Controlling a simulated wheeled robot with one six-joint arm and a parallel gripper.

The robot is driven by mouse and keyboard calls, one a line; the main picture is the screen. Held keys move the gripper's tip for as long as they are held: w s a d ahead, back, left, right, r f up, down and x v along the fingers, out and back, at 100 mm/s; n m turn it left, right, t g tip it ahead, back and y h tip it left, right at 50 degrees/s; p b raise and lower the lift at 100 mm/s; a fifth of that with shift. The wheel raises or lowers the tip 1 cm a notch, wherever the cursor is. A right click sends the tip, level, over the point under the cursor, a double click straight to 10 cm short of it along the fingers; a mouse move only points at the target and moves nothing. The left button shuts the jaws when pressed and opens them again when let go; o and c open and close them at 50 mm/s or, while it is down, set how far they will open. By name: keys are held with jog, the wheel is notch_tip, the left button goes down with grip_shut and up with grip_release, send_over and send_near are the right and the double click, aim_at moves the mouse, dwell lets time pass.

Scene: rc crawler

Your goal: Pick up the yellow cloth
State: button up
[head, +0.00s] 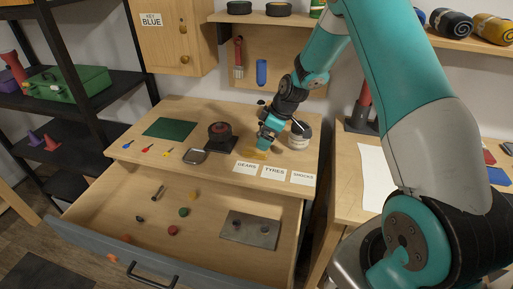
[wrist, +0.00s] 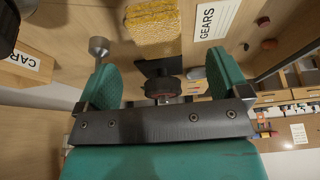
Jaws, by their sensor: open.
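The yellow cloth (head: 256,154) lies on the worktop just behind the GEARS card. It shows as a small textured, folded pad (wrist: 153,22) at the top of the wrist view. My gripper (head: 266,143) is over the worktop close to the cloth, pointing down and partly covering that area in the head view. In the wrist view my gripper (wrist: 163,75) has its two teal fingers wide apart, with the cloth beyond the fingertips and not between them. I cannot tell the exact height of the fingertips above the worktop.
A dark tyre (head: 220,132) and a grey device (head: 195,156) stand left of my gripper. A light round container (head: 299,136) is close on its right. The GEARS card (head: 246,168) lies in front. Below, an open drawer (head: 130,197) holds several small parts.

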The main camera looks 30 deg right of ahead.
aim_at(256, 150)
jog(key=shift+w+p+x, duration=0.25)
jog(key=shift+p+x, duration=0.3)
jog(key=shift+x, duration=1.1)
jog(key=shift+w+p+x, duration=0.2)
jog(key=shift+p+x, duration=0.35)
jog(key=shift+x, duration=1.05)
jog(key=shift+a+r, duration=0.1)
jog(key=shift+r, duration=0.1)
jog(key=c, duration=1)
